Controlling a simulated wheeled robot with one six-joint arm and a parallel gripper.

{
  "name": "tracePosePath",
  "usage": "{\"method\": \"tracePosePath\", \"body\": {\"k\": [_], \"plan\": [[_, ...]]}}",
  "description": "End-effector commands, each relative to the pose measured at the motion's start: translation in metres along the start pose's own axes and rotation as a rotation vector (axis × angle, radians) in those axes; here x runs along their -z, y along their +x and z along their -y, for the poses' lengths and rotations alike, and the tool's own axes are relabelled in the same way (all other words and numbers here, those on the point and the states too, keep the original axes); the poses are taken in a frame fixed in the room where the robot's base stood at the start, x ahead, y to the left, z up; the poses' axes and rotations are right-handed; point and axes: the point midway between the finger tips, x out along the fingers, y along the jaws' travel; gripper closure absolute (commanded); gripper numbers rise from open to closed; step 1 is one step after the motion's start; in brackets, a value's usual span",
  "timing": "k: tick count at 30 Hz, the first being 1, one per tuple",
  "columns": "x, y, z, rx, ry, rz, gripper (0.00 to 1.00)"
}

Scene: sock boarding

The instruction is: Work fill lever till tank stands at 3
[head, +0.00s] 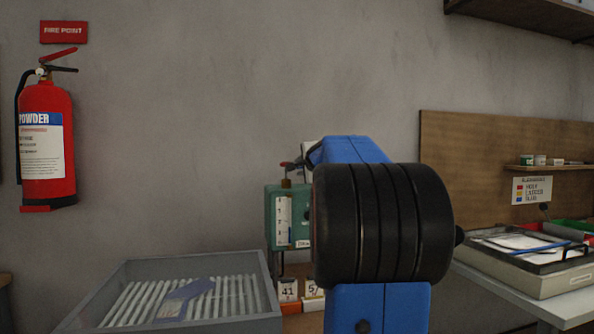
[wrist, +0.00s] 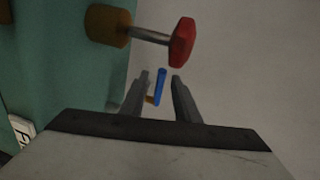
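The green tank (head: 304,232) stands against the wall, partly hidden by my arm. Its white gauge strip (head: 283,222) faces the head camera; its figures and level are too small to read surely. In the wrist view, a red knob (wrist: 182,42) ends a metal rod from a brass fitting (wrist: 107,25) on the tank side (wrist: 60,70). A small blue handle (wrist: 160,85) with an orange-brown stub shows between my fingers. I cannot tell which is the fill lever. My gripper (wrist: 160,77) is open below the red knob, with no visible grip. In the head view my arm hides it.
A grey slatted tray (head: 195,258) lies at front left. Tags marked 41 (head: 288,289) and 57 (head: 312,288) sit below the tank. A fire extinguisher (head: 44,145) hangs on the left wall. A bench with a shallow box (head: 560,283) is at right.

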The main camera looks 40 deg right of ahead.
Motion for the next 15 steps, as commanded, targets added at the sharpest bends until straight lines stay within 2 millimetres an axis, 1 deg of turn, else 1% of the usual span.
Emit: {"method": "tracePosePath", "body": {"k": [1, 3, 7, 12, 15], "plan": [[0.000, 0.009, -0.001, -0.001, 0.000, 0.001, 0.71], [0.000, 0.021, -0.001, -0.001, 0.000, 0.001, 0.71], [0.000, 0.037, 0.000, -0.001, 0.001, 0.001, 0.71], [0.000, 0.050, 0.000, 0.000, 0.001, 0.001, 0.71], [0.000, 0.053, 0.000, 0.000, 0.001, 0.000, 0.71]]}}
